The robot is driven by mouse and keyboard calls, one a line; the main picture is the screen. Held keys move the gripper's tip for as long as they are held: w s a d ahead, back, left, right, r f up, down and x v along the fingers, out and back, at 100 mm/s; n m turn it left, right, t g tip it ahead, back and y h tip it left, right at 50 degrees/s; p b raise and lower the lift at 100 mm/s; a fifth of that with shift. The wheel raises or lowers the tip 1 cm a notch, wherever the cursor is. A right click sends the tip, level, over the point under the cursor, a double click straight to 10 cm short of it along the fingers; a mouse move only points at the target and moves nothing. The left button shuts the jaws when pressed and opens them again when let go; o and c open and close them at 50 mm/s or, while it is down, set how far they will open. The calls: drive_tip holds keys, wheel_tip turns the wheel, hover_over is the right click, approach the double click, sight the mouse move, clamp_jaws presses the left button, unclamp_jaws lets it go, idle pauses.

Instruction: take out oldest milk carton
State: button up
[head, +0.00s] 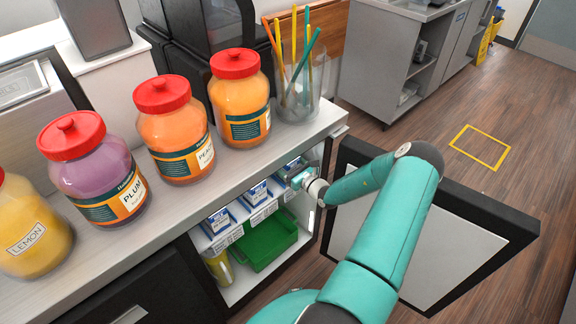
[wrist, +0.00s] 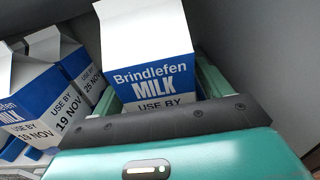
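In the wrist view, a blue and white milk carton (wrist: 150,58) marked "Brindlefen MILK USE BY" stands between the fingers of my gripper (wrist: 160,92). Its date is hidden behind the gripper's body. The fingers lie close along both sides; I cannot tell whether they press on it. To its left are a carton dated 25 NOV (wrist: 82,68) and a nearer carton dated 19 NOV (wrist: 35,98). In the head view, my gripper (head: 298,181) reaches into the open cabinet at the rightmost carton (head: 291,167). Two more cartons (head: 256,192) (head: 217,221) stand to its left on the shelf.
The cabinet door (head: 430,225) stands open at the right, behind my arm. A green bin (head: 268,243) sits below the carton shelf. Jars with red lids (head: 240,100) and a clear cup of straws (head: 299,92) stand on the counter (head: 190,205) above. Open floor lies to the right.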

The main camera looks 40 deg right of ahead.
drive_tip(key=c, duration=1.1)
drive_tip(key=shift+c, duration=0.3)
drive_tip(key=shift+r, duration=0.1)
